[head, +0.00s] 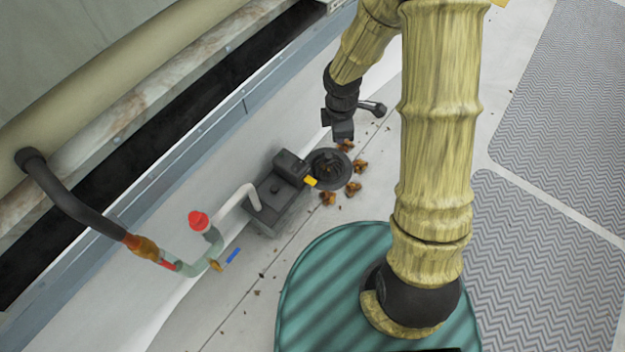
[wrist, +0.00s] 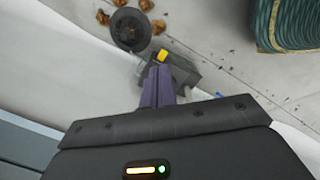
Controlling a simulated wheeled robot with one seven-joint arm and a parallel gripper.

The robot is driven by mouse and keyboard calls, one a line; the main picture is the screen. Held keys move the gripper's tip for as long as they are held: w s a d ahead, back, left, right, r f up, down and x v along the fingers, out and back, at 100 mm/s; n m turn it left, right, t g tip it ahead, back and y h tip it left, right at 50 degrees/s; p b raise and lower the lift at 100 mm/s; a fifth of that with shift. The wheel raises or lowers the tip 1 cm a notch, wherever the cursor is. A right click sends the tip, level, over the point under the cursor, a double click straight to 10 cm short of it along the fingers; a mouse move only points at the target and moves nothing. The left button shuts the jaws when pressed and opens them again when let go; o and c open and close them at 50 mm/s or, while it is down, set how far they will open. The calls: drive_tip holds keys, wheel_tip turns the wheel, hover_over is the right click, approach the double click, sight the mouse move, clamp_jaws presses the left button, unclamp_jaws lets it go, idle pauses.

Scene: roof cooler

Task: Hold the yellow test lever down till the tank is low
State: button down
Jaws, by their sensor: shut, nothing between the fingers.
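The yellow test lever (head: 310,181) sticks out of the side of the dark grey pump box (head: 268,208), facing the round black drain (head: 331,168). In the wrist view the lever (wrist: 161,57) shows just beyond the tips of my gripper (wrist: 159,66), whose purple fingers are together and empty. The fingers hide part of the pump box (wrist: 185,76). In the head view my dark gripper (head: 343,130) hangs beyond the drain, apart from the lever. The tank's water level cannot be seen.
Brown leaf clumps (head: 353,188) lie around the drain. A pale pipe (head: 236,196) bends out of the pump box towards the wall. A red-capped fitting (head: 198,220) and a blue tag (head: 233,256) are at left. Grey textured mats (head: 545,265) lie at right.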

sight(313, 182)
drive_tip(key=w+a+f+n+b, duration=0.1)
drive_tip(key=a+f+n, duration=0.2)
drive_tip(key=f+n, duration=0.2)
drive_tip(key=w+a+f+n+b, duration=0.1)
drive_tip(key=a+f+n, duration=0.3)
drive_tip(key=f, duration=0.4)
drive_tip(key=shift+w+f+n+g+y, duration=0.15)
drive_tip(key=shift+n+g+y, duration=0.15)
drive_tip(key=shift+n+g, duration=0.15)
wheel_tip(313, 182, down, 14)
drive_tip(key=b, duration=0.9)
drive_tip(key=shift+b, duration=0.4)
drive_tip(key=shift+d, duration=0.1)
drive_tip(key=shift+f, duration=1)
drive_tip(key=shift+s+f, duration=0.1)
drive_tip(key=shift+s, duration=0.1)
idle(3.0)
